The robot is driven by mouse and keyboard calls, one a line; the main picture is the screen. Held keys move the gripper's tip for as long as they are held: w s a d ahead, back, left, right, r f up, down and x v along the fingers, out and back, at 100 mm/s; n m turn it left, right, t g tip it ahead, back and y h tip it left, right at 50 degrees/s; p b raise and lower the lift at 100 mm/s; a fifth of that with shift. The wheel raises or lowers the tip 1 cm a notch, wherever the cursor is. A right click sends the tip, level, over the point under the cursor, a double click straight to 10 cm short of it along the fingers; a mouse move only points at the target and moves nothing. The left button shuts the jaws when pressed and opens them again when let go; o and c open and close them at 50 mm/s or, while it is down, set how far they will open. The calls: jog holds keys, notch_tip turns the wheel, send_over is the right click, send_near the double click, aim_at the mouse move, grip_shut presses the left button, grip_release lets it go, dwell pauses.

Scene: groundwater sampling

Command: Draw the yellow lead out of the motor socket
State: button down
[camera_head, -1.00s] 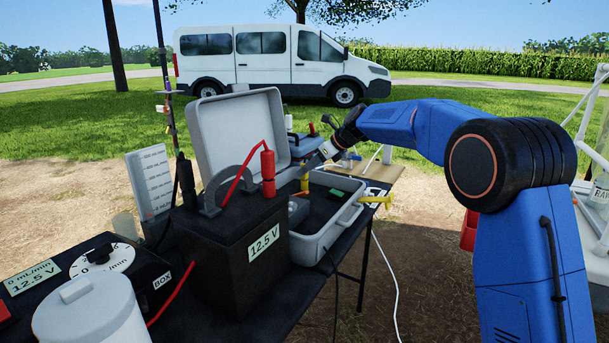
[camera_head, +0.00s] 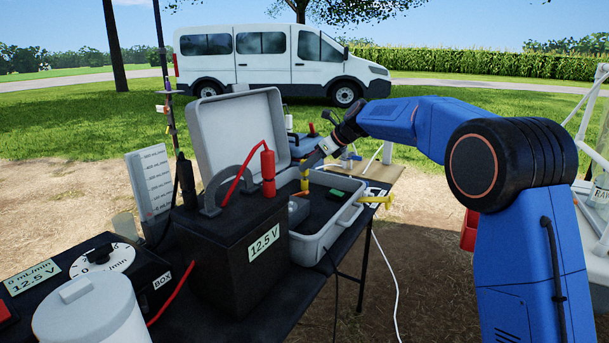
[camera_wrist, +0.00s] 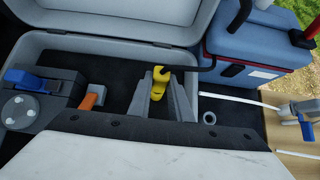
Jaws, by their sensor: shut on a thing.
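The yellow lead (camera_head: 304,180) stands roughly upright at the open grey case, with its yellow plug (camera_wrist: 160,76) between my fingers in the wrist view. A black cable runs from the plug to the right. My gripper (camera_wrist: 160,92) is shut on the yellow lead. The motor socket is not clearly visible, and my fingers and wrist hide what lies below the plug. I cannot tell whether the plug's lower end is still in it.
The grey case (camera_head: 341,227) has its lid (camera_head: 240,125) raised behind. A black battery (camera_head: 225,258) with a red lead stands close in front. A blue bag (camera_wrist: 250,50) is beside the case. Orange (camera_wrist: 93,96) and blue (camera_wrist: 30,78) levers sit left of my fingers.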

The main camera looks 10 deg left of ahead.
jog(key=shift+r, duration=2.2)
jog(key=shift+d, duration=0.1)
